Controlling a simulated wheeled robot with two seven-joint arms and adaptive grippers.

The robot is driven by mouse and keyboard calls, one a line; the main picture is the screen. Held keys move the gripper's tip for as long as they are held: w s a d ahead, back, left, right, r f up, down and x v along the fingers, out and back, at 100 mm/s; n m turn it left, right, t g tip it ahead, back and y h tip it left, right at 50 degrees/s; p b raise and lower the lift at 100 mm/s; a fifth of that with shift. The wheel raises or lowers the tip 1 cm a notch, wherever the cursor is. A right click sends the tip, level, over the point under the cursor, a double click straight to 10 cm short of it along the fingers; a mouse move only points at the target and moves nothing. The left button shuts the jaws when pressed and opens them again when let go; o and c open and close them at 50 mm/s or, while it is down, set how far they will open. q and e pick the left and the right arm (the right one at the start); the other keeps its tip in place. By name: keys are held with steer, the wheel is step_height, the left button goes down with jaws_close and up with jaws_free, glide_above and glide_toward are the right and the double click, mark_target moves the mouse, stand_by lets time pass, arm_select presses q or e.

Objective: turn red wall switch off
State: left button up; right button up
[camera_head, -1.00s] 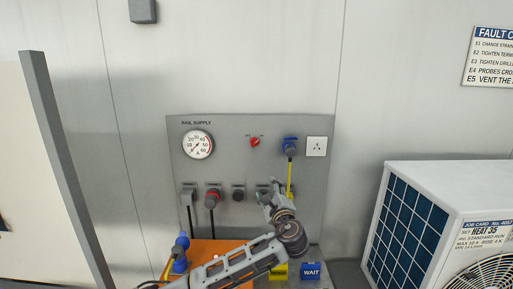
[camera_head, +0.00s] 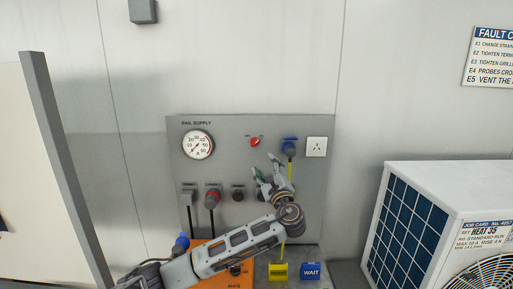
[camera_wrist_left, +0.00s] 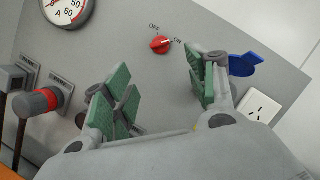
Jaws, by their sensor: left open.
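The red wall switch (camera_head: 255,142) is a small round knob on the grey supply panel (camera_head: 225,165), between the gauge and a blue plug. In the left wrist view the red switch (camera_wrist_left: 160,45) sits between the words OFF on the left and ON on the right. Its pale mark appears to be on the ON side. My left gripper (camera_head: 265,169) is open and empty, just below and right of the switch in the head view. In the left wrist view its green-padded fingers (camera_wrist_left: 158,75) stand apart, with the switch beyond the gap between them, not touched. My right gripper is not in view.
A round gauge (camera_head: 198,144) is left of the switch. The blue plug (camera_head: 290,146) with a yellow cable and a white socket (camera_head: 316,146) are to its right. Red and grey connectors (camera_head: 212,196) line the lower panel. A white unit (camera_head: 450,190) stands at the right.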

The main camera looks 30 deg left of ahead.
mark_target(255, 143)
arm_select(q)
steer(key=shift+p+x, duration=1.9)
steer(key=shift+x, duration=4.75)
steer(key=shift+c, duration=0.5)
steer(key=shift+f, duration=0.1)
steer(key=c, duration=0.9)
